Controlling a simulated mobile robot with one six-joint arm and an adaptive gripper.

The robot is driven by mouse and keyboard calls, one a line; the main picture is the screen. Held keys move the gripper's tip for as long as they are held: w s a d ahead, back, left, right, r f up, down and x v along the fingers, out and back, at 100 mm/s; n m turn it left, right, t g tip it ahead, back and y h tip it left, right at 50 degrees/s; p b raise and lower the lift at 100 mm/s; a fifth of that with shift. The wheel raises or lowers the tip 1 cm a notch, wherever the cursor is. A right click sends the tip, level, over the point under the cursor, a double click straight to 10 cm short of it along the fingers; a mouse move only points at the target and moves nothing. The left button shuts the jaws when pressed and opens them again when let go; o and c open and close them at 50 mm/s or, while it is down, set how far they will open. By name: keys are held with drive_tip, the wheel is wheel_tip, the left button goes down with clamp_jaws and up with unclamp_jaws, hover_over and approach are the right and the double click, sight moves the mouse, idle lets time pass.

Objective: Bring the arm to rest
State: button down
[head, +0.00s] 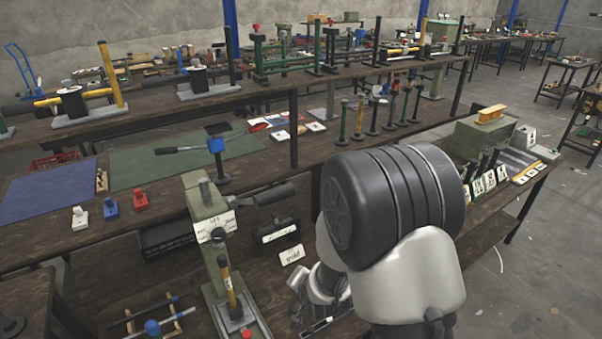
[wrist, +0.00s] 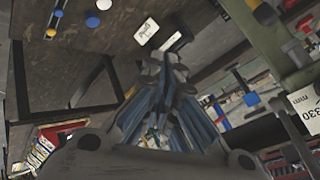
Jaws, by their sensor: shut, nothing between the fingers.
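My arm fills the lower right of the head view, with a large black ribbed joint cap over a white link. My gripper is low in the wrist view (wrist: 165,62), pointing away from the camera, with its fingers together and nothing between them. In the head view the gripper is partly hidden behind my arm at the bottom edge, right of the green press (head: 205,205). I cannot tell how far its tips are from the bench.
The green press has a black lever and a label. A white card (head: 291,254) lies beside it on the dark bench. Blue and green mats (head: 48,190) lie at left. A grey-green box (head: 484,138) and several cards stand at right. Open floor (head: 545,255) is at far right.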

drive_tip(key=s+d+r+n+h, duration=0.1)
drive_tip(key=s+d+r, duration=0.2)
drive_tip(key=r, duration=0.3)
drive_tip(key=s+d+r+n+g, duration=0.1)
drive_tip(key=s+d+r, duration=0.2)
drive_tip(key=r, duration=0.2)
drive_tip(key=s+d+r+n+h, duration=0.1)
drive_tip(key=s+d+r, duration=0.2)
drive_tip(key=r, duration=0.3)
drive_tip(key=s+d+r+n+g, duration=0.1)
drive_tip(key=s+d+r, duration=0.2)
drive_tip(key=s, duration=0.7)
drive_tip(key=s+d+r+n+g, duration=0.1)
drive_tip(key=s+r, duration=0.3)
drive_tip(key=s, duration=0.6)
drive_tip(key=shift+s+d+r+n+g+h, duration=0.2)
drive_tip(key=shift+s+d+n+g+h, duration=0.15)
drive_tip(key=shift+d+n, duration=0.45)
